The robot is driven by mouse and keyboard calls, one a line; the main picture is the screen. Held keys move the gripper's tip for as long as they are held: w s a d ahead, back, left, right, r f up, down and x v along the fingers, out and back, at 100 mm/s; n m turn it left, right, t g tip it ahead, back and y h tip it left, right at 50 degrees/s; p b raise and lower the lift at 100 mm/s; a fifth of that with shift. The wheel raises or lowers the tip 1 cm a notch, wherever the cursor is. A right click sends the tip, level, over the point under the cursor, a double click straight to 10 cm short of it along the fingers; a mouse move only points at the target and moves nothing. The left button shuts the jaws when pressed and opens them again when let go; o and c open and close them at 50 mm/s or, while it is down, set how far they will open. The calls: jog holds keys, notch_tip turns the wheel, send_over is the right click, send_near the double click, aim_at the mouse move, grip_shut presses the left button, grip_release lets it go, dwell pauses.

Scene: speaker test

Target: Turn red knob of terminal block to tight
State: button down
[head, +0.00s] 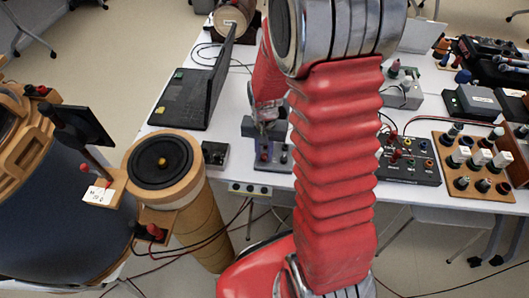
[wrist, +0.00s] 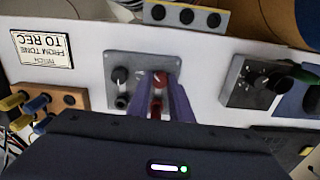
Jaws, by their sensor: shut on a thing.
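The terminal block is a small grey panel that shows in the wrist view (wrist: 137,65) and at the table's near edge in the head view (head: 263,164). Its red knob (wrist: 160,78) is at the right of the panel, with a black knob (wrist: 121,74) to its left. My gripper (wrist: 160,80) has its two purple fingers on either side of the red knob, shut on it. Another red part (wrist: 155,108) shows between the fingers, closer to the camera.
A grey box with a black knob (wrist: 255,82) stands to the right in the wrist view. A wooden block with coloured plugs (wrist: 65,98) and a label card (wrist: 42,48) are to the left. A round wooden speaker (head: 165,195) stands left in the head view.

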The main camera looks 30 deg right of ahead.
jog(key=m, duration=0.7)
jog(key=shift+w, duration=0.1)
jog(key=m, duration=0.7)
jog(key=shift+m, duration=0.4)
jog(key=m, duration=1.1)
jog(key=shift+m, duration=0.4)
jog(key=c, duration=1.6)
grip_release()
